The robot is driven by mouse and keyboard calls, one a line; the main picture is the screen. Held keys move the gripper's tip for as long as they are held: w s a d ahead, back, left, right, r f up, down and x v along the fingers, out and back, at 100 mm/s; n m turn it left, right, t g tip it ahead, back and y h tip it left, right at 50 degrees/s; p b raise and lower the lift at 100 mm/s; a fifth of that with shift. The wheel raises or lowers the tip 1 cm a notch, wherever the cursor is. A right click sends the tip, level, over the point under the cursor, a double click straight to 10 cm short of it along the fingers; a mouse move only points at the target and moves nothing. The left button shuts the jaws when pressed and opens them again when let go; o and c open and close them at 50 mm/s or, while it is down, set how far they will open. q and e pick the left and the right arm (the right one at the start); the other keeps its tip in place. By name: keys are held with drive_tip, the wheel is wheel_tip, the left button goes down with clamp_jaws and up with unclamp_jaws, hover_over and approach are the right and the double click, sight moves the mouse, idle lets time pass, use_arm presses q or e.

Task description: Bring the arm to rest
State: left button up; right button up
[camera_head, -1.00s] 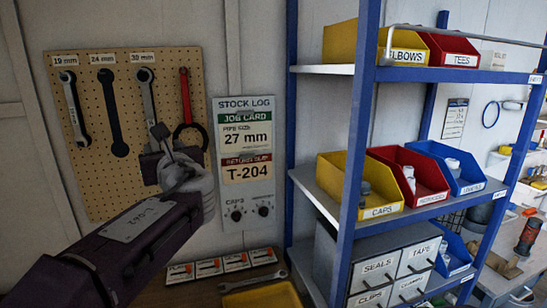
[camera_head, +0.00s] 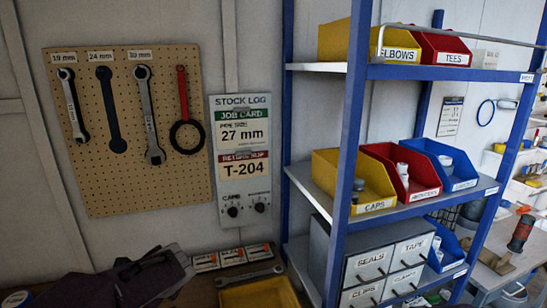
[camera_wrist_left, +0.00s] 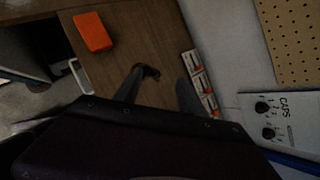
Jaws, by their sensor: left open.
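My left gripper (camera_head: 150,262) is low at the bottom left of the head view, over the brown bench below the pegboard, dark and partly cut off by the frame. In the left wrist view its two dark fingers (camera_wrist_left: 160,85) stand apart with bare bench between them, so it is open and empty. The pegboard (camera_head: 180,190) on the wall holds a 19 mm wrench (camera_head: 73,105), a 30 mm wrench (camera_head: 148,112) and a red-handled strap wrench (camera_head: 183,95). The 24 mm place shows only a dark wrench outline (camera_head: 110,110). My right gripper is out of view.
Small white-and-orange cards (camera_head: 232,257), a loose wrench (camera_head: 248,276) and a yellow tray (camera_head: 262,295) lie on the bench. An orange box (camera_wrist_left: 93,32) is on the bench in the wrist view. A blue-framed shelf (camera_head: 345,150) with bins stands right.

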use_arm(q)
drive_tip(key=s+d+f+n+g+h, duration=0.2)
drive_tip(key=s+d+f+n, duration=0.3)
drive_tip(key=n, duration=0.5)
drive_tip(key=s+d+f+n+g+h, duration=0.2)
drive_tip(key=s+d+f+n+h, duration=0.2)
drive_tip(key=s+f+n, duration=0.5)
drive_tip(key=shift+s+d+f+n, duration=0.45)
drive_tip(key=shift+d+n, duration=0.25)
drive_tip(key=shift+n, duration=0.5)
